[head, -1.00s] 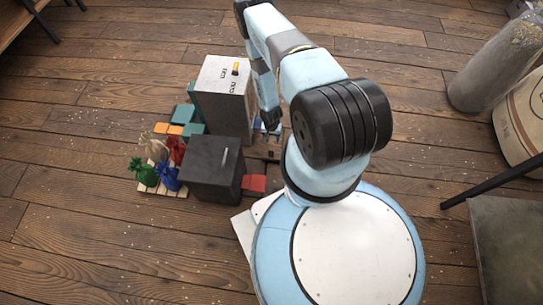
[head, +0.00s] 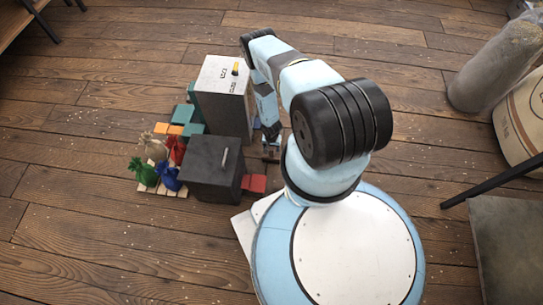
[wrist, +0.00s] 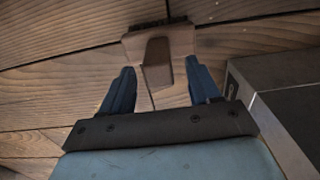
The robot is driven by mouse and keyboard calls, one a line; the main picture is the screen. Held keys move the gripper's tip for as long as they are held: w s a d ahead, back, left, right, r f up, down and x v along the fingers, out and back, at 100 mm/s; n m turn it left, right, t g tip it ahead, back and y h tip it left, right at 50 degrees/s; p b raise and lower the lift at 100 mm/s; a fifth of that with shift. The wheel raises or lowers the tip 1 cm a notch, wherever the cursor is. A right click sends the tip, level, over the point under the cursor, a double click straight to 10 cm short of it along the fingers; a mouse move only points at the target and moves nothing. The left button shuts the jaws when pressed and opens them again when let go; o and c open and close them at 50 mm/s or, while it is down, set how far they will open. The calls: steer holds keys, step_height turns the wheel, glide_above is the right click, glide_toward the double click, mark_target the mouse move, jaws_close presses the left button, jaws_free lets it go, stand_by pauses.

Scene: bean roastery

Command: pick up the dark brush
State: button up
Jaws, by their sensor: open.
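The brush (wrist: 178,42) shows in the wrist view as a brown block with a short handle and dark bristles along its far edge. It lies on or just above the plank floor; I cannot tell which. My gripper (wrist: 160,70) is open, with one blue finger on each side of the brush's handle and visible gaps between. In the head view my gripper (head: 271,134) is low, between the tall grey box and the robot base. The brush is small and partly hidden there.
A tall grey box (head: 222,95) and a dark box (head: 211,172) stand close left of my gripper. A red block (head: 254,183) is beside the dark box. Several coloured sacks (head: 168,177) sit on a slatted pallet further left. A box wall (wrist: 285,100) is close at right in the wrist view.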

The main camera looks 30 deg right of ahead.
steer(key=shift+s+f, duration=0.15)
steer(key=shift+f, duration=1.95)
steer(key=shift+a, duration=0.1)
jaws_close()
steer(key=shift+r, duration=0.1)
steer(key=shift+r, duration=0.15)
steer(key=r, duration=0.3)
steer(key=shift+s+r, duration=0.1)
steer(key=shift+s, duration=0.15)
steer(key=s+a+r, duration=0.2)
steer(key=s+r, duration=0.7)
steer(key=s, duration=0.4)
steer(key=shift+s+r, duration=0.2)
